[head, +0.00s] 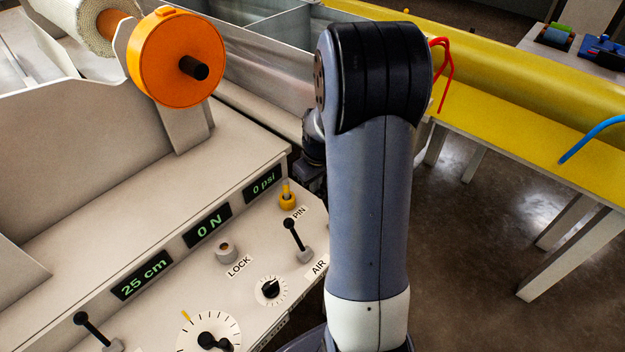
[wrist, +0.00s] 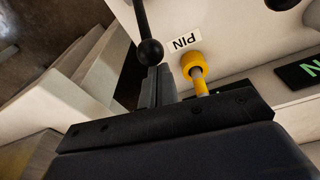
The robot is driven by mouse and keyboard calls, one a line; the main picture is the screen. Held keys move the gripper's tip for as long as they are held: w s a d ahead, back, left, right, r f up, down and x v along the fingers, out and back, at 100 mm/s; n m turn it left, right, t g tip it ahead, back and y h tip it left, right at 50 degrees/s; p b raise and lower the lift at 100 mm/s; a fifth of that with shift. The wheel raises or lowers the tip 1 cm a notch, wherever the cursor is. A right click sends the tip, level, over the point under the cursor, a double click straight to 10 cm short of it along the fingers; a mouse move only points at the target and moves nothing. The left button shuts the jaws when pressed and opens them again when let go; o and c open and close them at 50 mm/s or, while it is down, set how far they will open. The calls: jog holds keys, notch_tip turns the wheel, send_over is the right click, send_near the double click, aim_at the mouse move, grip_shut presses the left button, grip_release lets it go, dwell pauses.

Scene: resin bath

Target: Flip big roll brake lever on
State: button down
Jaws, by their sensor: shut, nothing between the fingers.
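No label reading "brake" is legible. One black ball-ended lever (head: 292,234) stands on the white panel between the PIN and AIR labels, its stick leaning towards the back left. A similar lever (head: 92,328) is at the lower left, its label not visible. In the wrist view a ball-ended lever (wrist: 149,50), seemingly the one near PIN, hangs from the top edge. My gripper (wrist: 157,72) is shut and empty, with its fingertips close to that ball; I cannot tell whether they touch. In the head view my gripper is mostly hidden behind my arm.
A yellow pin (head: 287,196) stands close to my gripper and shows in the wrist view (wrist: 195,68). The panel also has a LOCK knob (head: 227,252), dials and green displays. An orange disc (head: 177,58) rises behind. A yellow table (head: 520,135) is at right.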

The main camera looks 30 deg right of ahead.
jog(key=shift+s+d+b, duration=0.1)
jog(key=shift+b, duration=0.35)
jog(key=shift+s+r+t, duration=0.15)
jog(key=shift+s+t, duration=0.05)
jog(key=shift+t, duration=0.2)
jog(key=shift+s+d+r+b, duration=0.1)
jog(key=shift+s+b, duration=0.1)
jog(key=shift+b, duration=0.4)
jog(key=s+t+b, duration=0.1)
jog(key=b, duration=0.1)
jog(key=s+t+y+b, duration=0.1)
jog(key=b, duration=0.2)
jog(key=s+d+t+b, duration=0.1)
jog(key=b, duration=0.1)
jog(key=shift+d+r, duration=0.1)
jog(key=shift+r, duration=0.15)
jog(key=s+d+t+y+b, duration=0.2)
jog(key=s+t+b, duration=0.3)
jog(key=b, duration=1.3)
jog(key=s+d, duration=0.1)
jog(key=s, duration=0.2)
jog(key=shift+s+f, duration=0.15)
jog(key=shift+s, duration=0.15)
jog(key=shift+s+f, duration=0.1)
jog(key=shift+f, duration=0.1)
